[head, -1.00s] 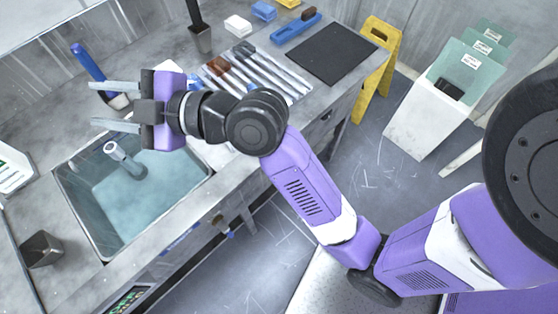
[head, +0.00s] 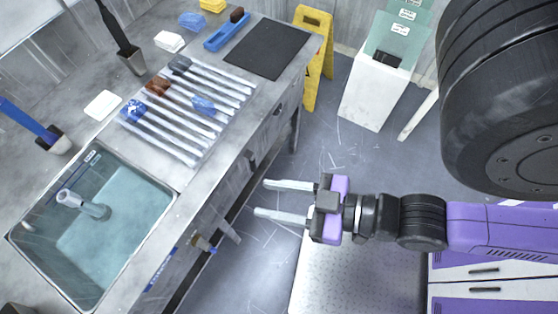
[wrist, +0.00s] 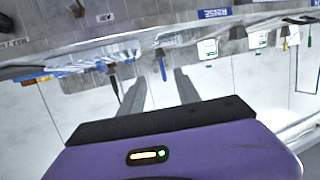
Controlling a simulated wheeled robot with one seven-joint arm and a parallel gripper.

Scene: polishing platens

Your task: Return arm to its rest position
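My gripper (head: 285,201) is in the lower middle of the head view. Its two fingers point left, parallel and apart, with nothing between them. It hangs over the floor (head: 270,250), in front of the counter (head: 225,165) and clear of it. The purple arm reaches in from the right edge. In the wrist view the two fingers (wrist: 158,90) show apart and empty, with the back wall and the counter things beyond them.
The counter holds a water-filled sink (head: 120,240), a rack of several brushes (head: 185,110), a black mat (head: 270,48) and a blue-handled brush (head: 28,120). A yellow floor sign (head: 312,60) and a white bin (head: 375,90) stand behind. The floor between is free.

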